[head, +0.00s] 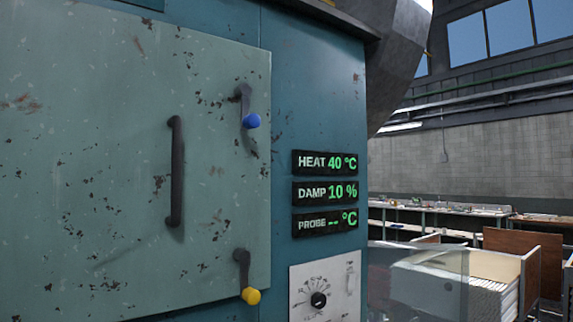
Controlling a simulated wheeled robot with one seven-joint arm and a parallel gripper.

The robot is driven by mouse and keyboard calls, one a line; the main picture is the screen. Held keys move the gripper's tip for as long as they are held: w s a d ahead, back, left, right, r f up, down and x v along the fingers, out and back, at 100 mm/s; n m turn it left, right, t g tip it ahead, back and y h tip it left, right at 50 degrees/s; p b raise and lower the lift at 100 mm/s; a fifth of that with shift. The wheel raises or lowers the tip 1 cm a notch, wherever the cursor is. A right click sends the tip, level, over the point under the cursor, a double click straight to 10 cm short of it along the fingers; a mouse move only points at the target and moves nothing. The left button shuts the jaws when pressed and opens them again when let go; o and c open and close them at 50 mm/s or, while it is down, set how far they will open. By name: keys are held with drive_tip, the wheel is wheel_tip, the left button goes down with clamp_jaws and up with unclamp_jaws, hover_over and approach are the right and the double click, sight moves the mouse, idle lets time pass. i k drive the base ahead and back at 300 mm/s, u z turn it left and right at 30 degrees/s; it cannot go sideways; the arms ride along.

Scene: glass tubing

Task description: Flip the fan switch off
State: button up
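A pale control panel (298,297) sits low on the front of a teal cabinet, cut off by the bottom edge of the head view. It carries a black round dial (318,299) with markings around it. A small light-coloured switch-like part (350,279) is at the panel's upper right. It is too small and pale to tell whether it is the fan switch or which way it is set. The lower part of the panel is out of view. My gripper is not in view.
The cabinet door (90,150) has a dark vertical handle (176,170), a blue-knobbed latch (252,121) and a yellow-knobbed latch (251,296). Displays (325,192) read HEAT 40 °C, DAMP 10 %, PROBE --. Wooden crates (520,255) and benches (440,212) stand at right.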

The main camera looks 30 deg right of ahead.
sight(350, 285)
drive_tip(key=z, duration=1.25)
drive_tip(key=k, duration=0.6)
drive_tip(key=z, duration=0.5)
drive_tip(key=i, duration=1.25)
drive_tip(key=u, duration=0.7)
